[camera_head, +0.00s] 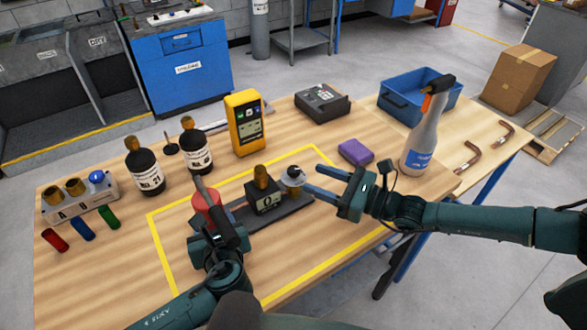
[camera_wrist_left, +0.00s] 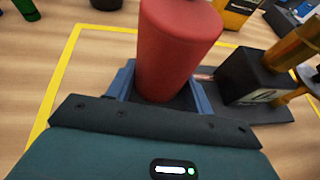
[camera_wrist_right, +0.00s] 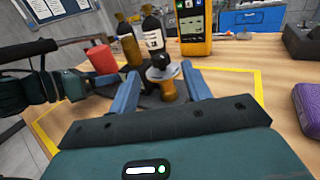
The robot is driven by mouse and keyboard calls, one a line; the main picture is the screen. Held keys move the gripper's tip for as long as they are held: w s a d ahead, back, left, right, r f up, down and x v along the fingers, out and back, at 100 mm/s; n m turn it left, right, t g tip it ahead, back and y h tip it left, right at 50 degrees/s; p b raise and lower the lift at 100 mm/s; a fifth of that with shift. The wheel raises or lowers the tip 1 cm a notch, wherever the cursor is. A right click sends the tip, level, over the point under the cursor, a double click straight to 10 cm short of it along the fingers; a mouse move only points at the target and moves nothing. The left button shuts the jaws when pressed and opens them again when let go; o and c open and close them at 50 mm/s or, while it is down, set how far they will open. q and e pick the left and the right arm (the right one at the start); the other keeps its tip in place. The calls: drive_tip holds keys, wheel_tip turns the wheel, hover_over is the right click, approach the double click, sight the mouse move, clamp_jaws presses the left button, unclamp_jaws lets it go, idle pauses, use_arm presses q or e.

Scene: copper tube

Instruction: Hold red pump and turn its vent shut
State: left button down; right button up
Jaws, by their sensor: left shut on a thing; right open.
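The red pump (camera_head: 203,208) stands at the left end of a dark base plate, inside the yellow outline. My left gripper (camera_head: 214,235) is shut around its red body; the left wrist view shows a finger on each side of the red cylinder (camera_wrist_left: 178,45). A black block with a gauge (camera_head: 265,198) and brass top stands mid-plate. At the right end is a round grey knob with a dark top (camera_head: 293,176), apparently the vent. My right gripper (camera_head: 314,178) is open beside it. In the right wrist view the knob (camera_wrist_right: 161,73) shows between the open fingertips; contact cannot be told.
A spray bottle (camera_head: 421,145) and purple block (camera_head: 355,152) stand beyond my right gripper. Two dark bottles (camera_head: 145,170), a yellow meter (camera_head: 245,125) and a fitting block (camera_head: 80,198) stand behind and left. A blue bin (camera_head: 407,104) is at the back right.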

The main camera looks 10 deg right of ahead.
sight(293, 169)
drive_tip(key=x, duration=0.7)
drive_tip(key=shift+c, duration=0.6)
drive_tip(key=c, duration=0.8)
